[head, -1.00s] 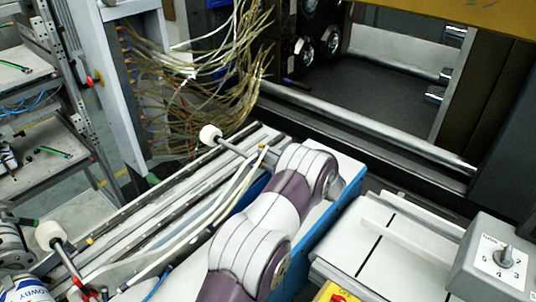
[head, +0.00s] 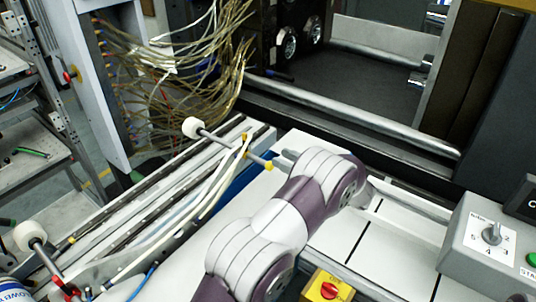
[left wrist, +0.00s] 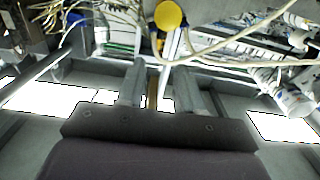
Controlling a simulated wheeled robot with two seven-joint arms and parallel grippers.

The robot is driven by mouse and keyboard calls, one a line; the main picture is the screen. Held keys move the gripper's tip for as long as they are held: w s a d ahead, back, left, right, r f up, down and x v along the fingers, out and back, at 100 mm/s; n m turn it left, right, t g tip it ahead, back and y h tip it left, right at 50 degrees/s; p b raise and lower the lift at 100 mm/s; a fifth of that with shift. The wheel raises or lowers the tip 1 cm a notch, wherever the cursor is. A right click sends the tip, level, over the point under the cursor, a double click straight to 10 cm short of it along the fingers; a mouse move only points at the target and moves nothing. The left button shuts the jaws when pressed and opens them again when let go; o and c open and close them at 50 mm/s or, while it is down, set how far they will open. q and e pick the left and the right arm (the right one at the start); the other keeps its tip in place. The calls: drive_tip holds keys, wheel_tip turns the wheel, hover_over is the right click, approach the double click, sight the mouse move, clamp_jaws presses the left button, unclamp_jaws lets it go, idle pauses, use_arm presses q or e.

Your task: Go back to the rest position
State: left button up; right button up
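My arm (head: 262,232), with white and purple links, reaches up from the bottom middle of the head view, above the white machine top. My right gripper is in neither view.
Long metal rails (head: 165,195) with white knobs (head: 192,127) lie left of the arm. A grey switch box (head: 488,238) stands at the right, and a yellow box with a red switch (head: 328,289) at the bottom. Loose cables (head: 195,85) hang behind. A dark recess (head: 370,85) opens at the back.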

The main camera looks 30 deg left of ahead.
use_arm(q)
drive_tip(key=shift+s+d, duration=0.1)
drive_tip(key=shift+d, duration=0.5)
